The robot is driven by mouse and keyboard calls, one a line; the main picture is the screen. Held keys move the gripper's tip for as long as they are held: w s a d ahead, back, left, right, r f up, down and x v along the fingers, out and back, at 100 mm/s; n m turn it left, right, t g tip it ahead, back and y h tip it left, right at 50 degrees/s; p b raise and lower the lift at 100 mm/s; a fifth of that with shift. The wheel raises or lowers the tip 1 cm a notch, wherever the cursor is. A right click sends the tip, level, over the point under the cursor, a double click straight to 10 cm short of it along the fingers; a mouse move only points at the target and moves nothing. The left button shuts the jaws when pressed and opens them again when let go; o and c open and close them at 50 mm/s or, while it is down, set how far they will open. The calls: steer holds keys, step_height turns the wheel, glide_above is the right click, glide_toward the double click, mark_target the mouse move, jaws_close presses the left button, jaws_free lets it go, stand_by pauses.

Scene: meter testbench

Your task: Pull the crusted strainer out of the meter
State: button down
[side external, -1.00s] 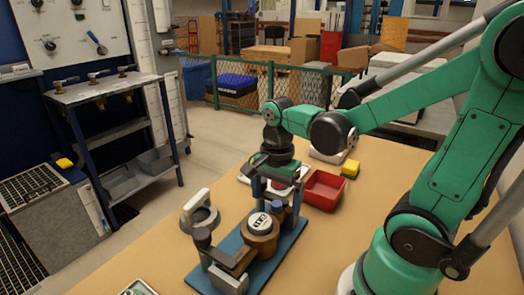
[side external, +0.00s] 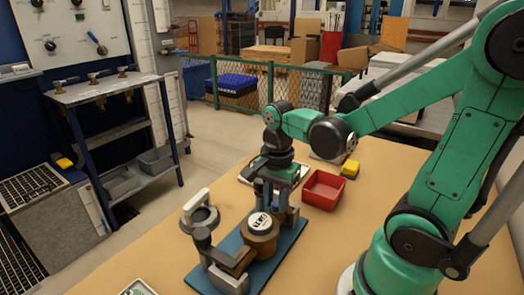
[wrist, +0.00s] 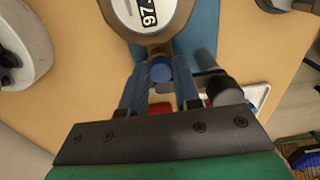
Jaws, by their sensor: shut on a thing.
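The meter (side external: 261,226) has a bronze-brown body and a white dial. It stands on a blue base plate (side external: 276,253), and its dial and body also show at the top of the wrist view (wrist: 147,12). A round blue cap (wrist: 161,71), apparently the strainer's end, sits at the meter's edge between my fingertips. My gripper (side external: 277,205) points down behind the meter and is shut on this cap. The strainer's body and any crust are hidden.
A pale tray (side external: 246,172) lies behind my gripper.

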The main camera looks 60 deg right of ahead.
stand_by(0.4)
steer(key=shift+r, duration=1.65)
steer(key=shift+r, duration=0.15)
steer(key=shift+r, duration=2.2)
